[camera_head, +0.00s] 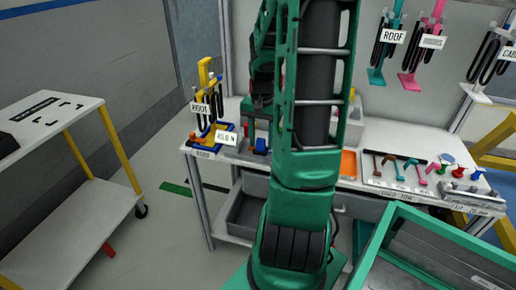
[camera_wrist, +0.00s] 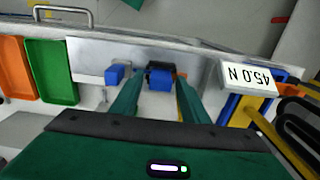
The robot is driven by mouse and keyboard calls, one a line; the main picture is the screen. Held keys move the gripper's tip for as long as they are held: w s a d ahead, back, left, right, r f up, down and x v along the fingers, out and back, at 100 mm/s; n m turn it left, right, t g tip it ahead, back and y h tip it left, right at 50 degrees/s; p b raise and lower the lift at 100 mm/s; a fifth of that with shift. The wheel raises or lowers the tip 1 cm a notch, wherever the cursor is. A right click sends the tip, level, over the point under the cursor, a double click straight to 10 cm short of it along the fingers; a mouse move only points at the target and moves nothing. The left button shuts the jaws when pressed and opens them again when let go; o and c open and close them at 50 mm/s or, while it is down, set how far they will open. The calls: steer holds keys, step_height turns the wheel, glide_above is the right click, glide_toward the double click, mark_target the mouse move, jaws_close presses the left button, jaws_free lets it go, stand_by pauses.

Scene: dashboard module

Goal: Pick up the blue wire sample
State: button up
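My gripper (camera_wrist: 160,82) has two green fingers that stand apart in the wrist view, so it looks open. A dark blue block-like piece (camera_wrist: 160,78) with an orange-red edge shows between the fingertips; I cannot tell whether they touch it. A second small blue piece (camera_wrist: 115,74) sits left of the left finger on the grey metal plate (camera_wrist: 88,55). I cannot tell which of these is the blue wire sample. In the head view a blue piece (camera_head: 260,146) shows on the workbench (camera_head: 350,183), left of my arm. My arm hides the gripper there.
In the wrist view a green tray (camera_wrist: 52,75) and an orange tray (camera_wrist: 17,70) lie left. In the head view, a green-rimmed bin (camera_head: 440,240) stands front right and a white cart (camera_head: 50,125) left.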

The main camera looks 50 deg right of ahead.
jaws_close()
steer(key=shift+r, duration=0.1)
